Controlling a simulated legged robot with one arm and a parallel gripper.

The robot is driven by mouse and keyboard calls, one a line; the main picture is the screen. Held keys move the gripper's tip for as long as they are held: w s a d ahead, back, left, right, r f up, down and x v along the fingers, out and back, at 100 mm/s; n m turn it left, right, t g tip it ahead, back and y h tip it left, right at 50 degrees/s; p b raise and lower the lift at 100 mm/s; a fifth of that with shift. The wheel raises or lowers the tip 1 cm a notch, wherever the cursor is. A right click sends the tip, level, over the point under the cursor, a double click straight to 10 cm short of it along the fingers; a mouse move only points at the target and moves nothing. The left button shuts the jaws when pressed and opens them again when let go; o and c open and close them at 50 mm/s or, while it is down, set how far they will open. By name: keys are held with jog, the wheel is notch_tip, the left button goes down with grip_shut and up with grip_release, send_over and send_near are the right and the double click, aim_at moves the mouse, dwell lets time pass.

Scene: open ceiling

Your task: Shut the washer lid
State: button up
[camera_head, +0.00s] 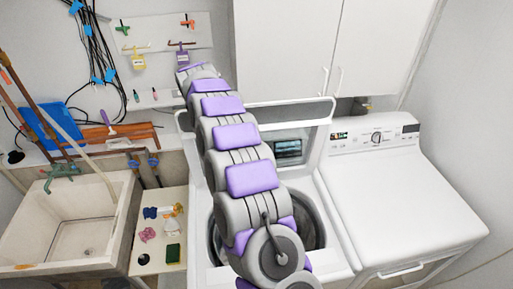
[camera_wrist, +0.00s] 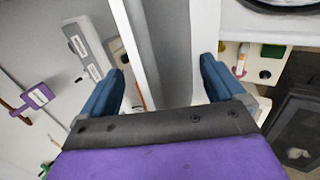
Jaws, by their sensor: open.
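The washer (camera_head: 336,264) stands in the middle of the head view, with its round drum opening partly hidden by my arm. Its white lid (camera_head: 321,118) is raised and stands upright at the back, and my arm covers its left part. My gripper (camera_wrist: 164,58) is open in the wrist view, its two blue fingers wide apart. A pale upright panel edge, which looks like the lid's side, runs between the fingers. Neither finger clearly touches it. In the head view my arm's far end reaches the lid's upper left corner, and the fingertips cannot be made out.
A dryer (camera_head: 405,195) stands to the right. White cabinets (camera_head: 285,50) hang close above and behind the lid. A utility sink (camera_head: 75,235) and a small shelf with several small items (camera_head: 160,232) are at the left. A pegboard (camera_head: 150,35) with tags is on the wall.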

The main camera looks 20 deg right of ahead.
jog(key=shift+s+b, duration=0.1)
jog(key=shift+b, duration=0.35)
jog(key=s+a+f+t+b, duration=0.1)
jog(key=s+f+b, duration=0.1)
jog(key=s+b, duration=0.4)
jog(key=s+a+f+t+b, duration=0.1)
jog(key=s+t+b, duration=0.1)
jog(key=s+b, duration=0.5)
jog(key=shift+a+f+h+b, duration=0.3)
jog(key=shift+a+f+b, duration=0.05)
jog(key=shift+b, duration=2.05)
